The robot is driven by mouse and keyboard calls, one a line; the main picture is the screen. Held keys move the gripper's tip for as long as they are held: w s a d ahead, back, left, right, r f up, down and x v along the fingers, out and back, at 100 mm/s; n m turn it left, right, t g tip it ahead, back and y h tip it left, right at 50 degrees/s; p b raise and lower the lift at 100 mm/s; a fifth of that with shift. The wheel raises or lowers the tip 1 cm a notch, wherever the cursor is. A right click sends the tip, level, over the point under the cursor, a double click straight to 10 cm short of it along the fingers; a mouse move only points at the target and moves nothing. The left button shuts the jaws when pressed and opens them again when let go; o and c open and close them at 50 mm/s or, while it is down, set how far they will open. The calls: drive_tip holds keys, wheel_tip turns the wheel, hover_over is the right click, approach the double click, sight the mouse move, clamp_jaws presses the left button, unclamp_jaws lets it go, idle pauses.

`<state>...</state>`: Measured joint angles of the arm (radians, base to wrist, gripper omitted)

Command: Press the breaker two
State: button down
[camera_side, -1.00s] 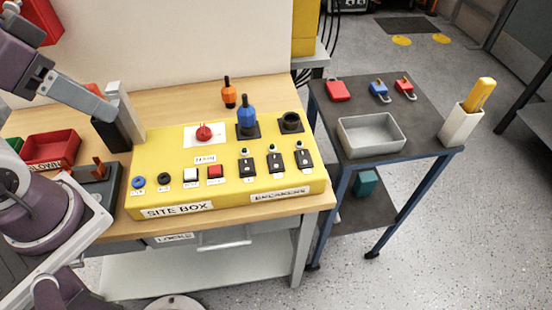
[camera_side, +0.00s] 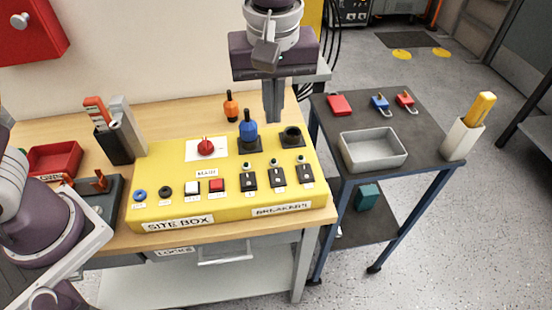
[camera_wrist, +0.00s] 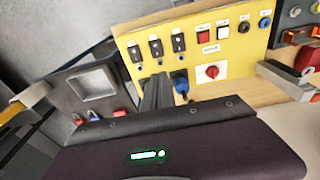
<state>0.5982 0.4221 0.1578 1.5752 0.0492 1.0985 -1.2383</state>
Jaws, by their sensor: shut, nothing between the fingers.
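The yellow site box (camera_side: 170,208) lies on the wooden bench with a row of three black breaker switches at its right front. The middle breaker (camera_side: 277,174) stands between the left breaker (camera_side: 249,180) and the right breaker (camera_side: 305,171). Their small number labels are hard to read. In the wrist view the middle breaker (camera_wrist: 156,48) shows beyond my fingertips. My gripper (camera_side: 273,119) points down above the back right part of the box, behind the breakers and apart from them. In the wrist view my gripper (camera_wrist: 157,78) is shut and empty.
A blue plug (camera_side: 248,128) stands in a socket left of my fingers, and an empty black socket (camera_side: 291,136) is to their right. A red main switch (camera_side: 205,147) is further left. A side table holds a grey tray (camera_side: 350,158) and several padlocks.

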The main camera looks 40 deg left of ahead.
sight(276, 170)
drive_tip(key=shift+w+d+f, duration=0.15)
drive_tip(key=shift+d+f, duration=0.25)
drive_tip(key=shift+f, duration=0.1)
drive_tip(key=f, duration=0.4)
drive_tip(key=a+f, duration=0.1)
drive_tip(key=f, duration=0.4)
drive_tip(key=w+f, duration=0.1)
drive_tip(key=f, duration=0.3)
drive_tip(key=shift+w+a+f, duration=0.1)
drive_tip(key=shift+a+f, duration=0.05)
drive_tip(key=shift+f, duration=0.25)
drive_tip(key=shift+f, duration=0.2)
